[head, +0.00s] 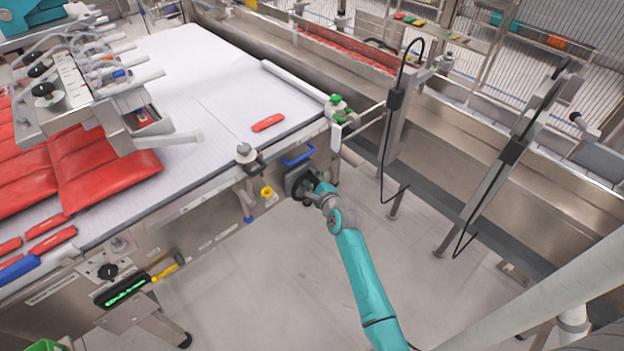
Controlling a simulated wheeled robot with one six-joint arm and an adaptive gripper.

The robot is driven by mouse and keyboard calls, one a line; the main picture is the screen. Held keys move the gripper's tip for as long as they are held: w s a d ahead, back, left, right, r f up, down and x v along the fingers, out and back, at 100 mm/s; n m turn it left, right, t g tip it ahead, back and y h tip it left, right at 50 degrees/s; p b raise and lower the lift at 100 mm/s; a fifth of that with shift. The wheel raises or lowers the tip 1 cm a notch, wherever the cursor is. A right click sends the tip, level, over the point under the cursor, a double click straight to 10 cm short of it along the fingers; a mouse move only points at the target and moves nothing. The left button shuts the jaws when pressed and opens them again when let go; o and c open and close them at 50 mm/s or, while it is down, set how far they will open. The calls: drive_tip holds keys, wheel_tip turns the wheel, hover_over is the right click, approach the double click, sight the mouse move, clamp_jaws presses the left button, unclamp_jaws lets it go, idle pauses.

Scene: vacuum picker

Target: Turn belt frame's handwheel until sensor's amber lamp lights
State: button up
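The belt frame (215,215) runs along the near side of the white belt. My gripper (307,192) is at the end of my teal arm, right against a dark round-edged part (294,180) on the frame's right end. This part may be the handwheel; my gripper and wrist cover much of it. The fingers are small and dark, so I cannot tell whether they are open or shut on it. A small grey-topped unit on a bracket (247,155) stands at the belt edge, perhaps the sensor. I see no clearly lit amber lamp.
A yellow round knob (267,191) and a blue handle (298,155) are close to my gripper. A red pack (268,123) lies on the belt. Grey floor (270,290) is clear beside my arm; a steel conveyor stands at right.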

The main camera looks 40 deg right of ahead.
clamp_jaws()
drive_tip(key=shift+d+r, duration=0.1)
drive_tip(key=shift+d, duration=0.05)
